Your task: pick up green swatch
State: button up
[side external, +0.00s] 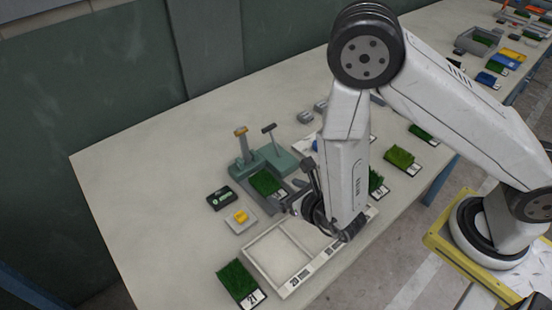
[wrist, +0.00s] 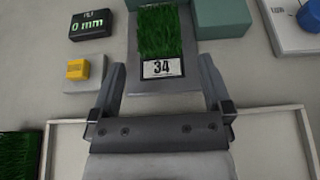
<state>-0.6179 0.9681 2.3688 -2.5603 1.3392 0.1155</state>
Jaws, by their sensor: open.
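A green turf swatch (wrist: 165,32) with a label reading 34 lies on a grey plate (wrist: 150,86) in the wrist view. It also shows in the side external view (side external: 265,182), at the foot of a green-grey stand. My gripper (wrist: 162,66) is open and empty, with its fingertips spread to either side near the label end of this swatch. In the side external view my gripper (side external: 291,205) is just right of and nearer than the swatch, partly hidden by my arm. Another green swatch (side external: 236,279), labelled 21, lies at the table's near edge.
A white divided tray (side external: 250,262) lies below my gripper. A dark display (wrist: 90,24) reading 0 mm and a yellow block (wrist: 77,69) on a pale plate are at the left. The green-grey stand (side external: 247,163) rises behind the swatch. More swatches (side external: 401,157) lie rightward.

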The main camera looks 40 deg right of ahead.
aim_at(269, 184)
jog(key=shift+x, duration=3.1)
jog(key=shift+a, duration=0.1)
jog(key=shift+c, duration=0.2)
jog(key=c, duration=1.1)
jog(key=shift+r, duration=0.2)
notch_tip(269, 184, up, 10)
jog(key=shift+f, duration=0.2)
jog(key=shift+w, duration=0.1)
